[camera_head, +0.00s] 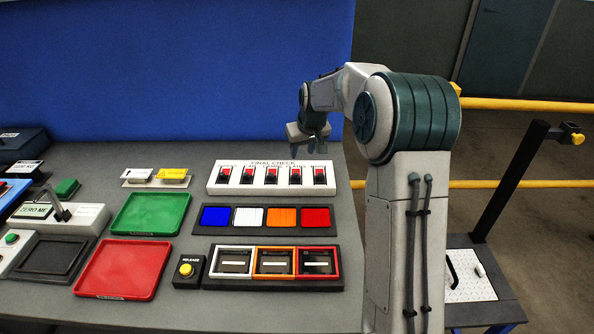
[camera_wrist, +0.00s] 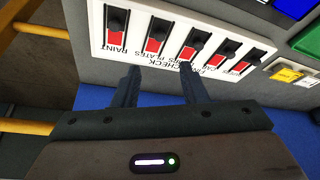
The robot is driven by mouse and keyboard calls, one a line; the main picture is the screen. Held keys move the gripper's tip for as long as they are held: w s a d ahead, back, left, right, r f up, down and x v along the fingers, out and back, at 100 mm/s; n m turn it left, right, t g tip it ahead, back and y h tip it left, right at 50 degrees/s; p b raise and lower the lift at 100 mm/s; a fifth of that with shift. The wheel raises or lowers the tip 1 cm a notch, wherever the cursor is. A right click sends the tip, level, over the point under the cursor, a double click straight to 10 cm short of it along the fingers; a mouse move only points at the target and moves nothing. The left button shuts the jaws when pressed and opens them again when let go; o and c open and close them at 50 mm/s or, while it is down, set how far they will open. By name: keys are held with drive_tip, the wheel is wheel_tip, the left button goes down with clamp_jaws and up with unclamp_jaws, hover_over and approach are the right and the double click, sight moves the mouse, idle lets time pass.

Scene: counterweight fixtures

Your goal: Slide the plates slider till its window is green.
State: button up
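The white FINAL CHECK panel (camera_head: 215,183) holds a row of several sliders with black knobs and red windows. The plates slider (camera_head: 295,176) is second from the right, with a red window; in the wrist view (camera_wrist: 156,36) it is second from the left, beside the PAINT slider (camera_wrist: 116,30). My gripper (camera_head: 310,148) hangs at the back right of the panel. In the wrist view (camera_wrist: 160,78) its two fingers are apart, with nothing between them, pointing toward the panel near the PLATES label. I see no contact with any knob.
In front of the panel lie a rack of coloured tiles (camera_head: 200,229) and framed boxes (camera_head: 266,262) beside a yellow RELEASE button (camera_head: 185,269). Green (camera_head: 150,214) and red (camera_head: 123,269) trays lie left. A blue wall (camera_head: 180,70) stands behind.

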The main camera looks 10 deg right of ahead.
sight(296, 174)
drive_tip(key=p+x, duration=0.2)
drive_tip(key=x, duration=1)
drive_tip(key=shift+a+f+p, duration=0.1)
drive_tip(key=shift+p, duration=0.2)
clamp_jaws()
